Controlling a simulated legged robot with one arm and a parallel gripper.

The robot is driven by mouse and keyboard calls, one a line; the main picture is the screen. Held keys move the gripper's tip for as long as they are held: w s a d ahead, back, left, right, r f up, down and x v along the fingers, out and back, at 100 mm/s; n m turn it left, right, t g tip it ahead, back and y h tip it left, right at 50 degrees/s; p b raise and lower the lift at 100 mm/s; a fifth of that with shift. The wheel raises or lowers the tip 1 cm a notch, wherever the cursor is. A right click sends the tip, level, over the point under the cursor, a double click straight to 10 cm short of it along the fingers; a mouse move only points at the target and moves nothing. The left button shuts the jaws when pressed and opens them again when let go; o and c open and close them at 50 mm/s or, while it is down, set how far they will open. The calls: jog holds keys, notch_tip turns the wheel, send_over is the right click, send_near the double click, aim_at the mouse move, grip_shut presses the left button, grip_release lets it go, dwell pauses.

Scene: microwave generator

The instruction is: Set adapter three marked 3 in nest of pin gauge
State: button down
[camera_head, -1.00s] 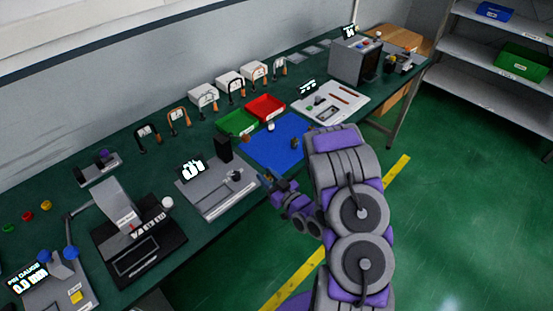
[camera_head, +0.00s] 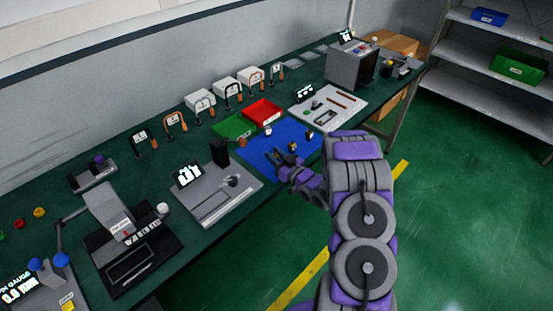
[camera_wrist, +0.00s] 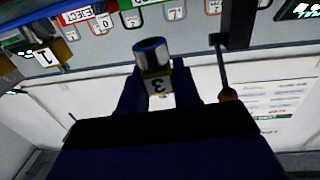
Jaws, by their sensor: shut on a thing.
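In the wrist view, my gripper (camera_wrist: 156,92) is shut on a small adapter marked 3 (camera_wrist: 157,84), with a shiny metal ring on a brass-coloured block. The mark appears upside down there. In the head view, my gripper (camera_head: 285,166) is over the near part of the blue mat (camera_head: 262,158); the adapter is too small to make out clearly. The pin gauge (camera_head: 35,288), with a lit display and blue knobs, stands at the lower left, far from my gripper. Its nest cannot be made out. Another adapter, marked 1 (camera_wrist: 45,56), shows left in the wrist view.
A green bin (camera_head: 233,127) and a red bin (camera_head: 262,111) stand behind the mat. A grey fixture (camera_head: 215,203) and a black-based device (camera_head: 130,255) lie along the bench between my gripper and the pin gauge. Open green floor lies right of the bench.

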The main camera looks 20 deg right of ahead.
aim_at(276, 157)
jog(key=shift+w+d, duration=0.4)
jog(key=shift+w, duration=0.2)
jog(key=shift+w+d+f+b, duration=0.2)
jog(key=shift+f+b, duration=0.1)
jog(key=shift+f, duration=0.5)
jog(key=shift+w+d+f+b, duration=0.15)
jog(key=shift+f+b, duration=0.15)
jog(key=shift+f, duration=0.5)
jog(key=shift+f, duration=0.15)
jog(key=c, duration=0.8)
grip_release()
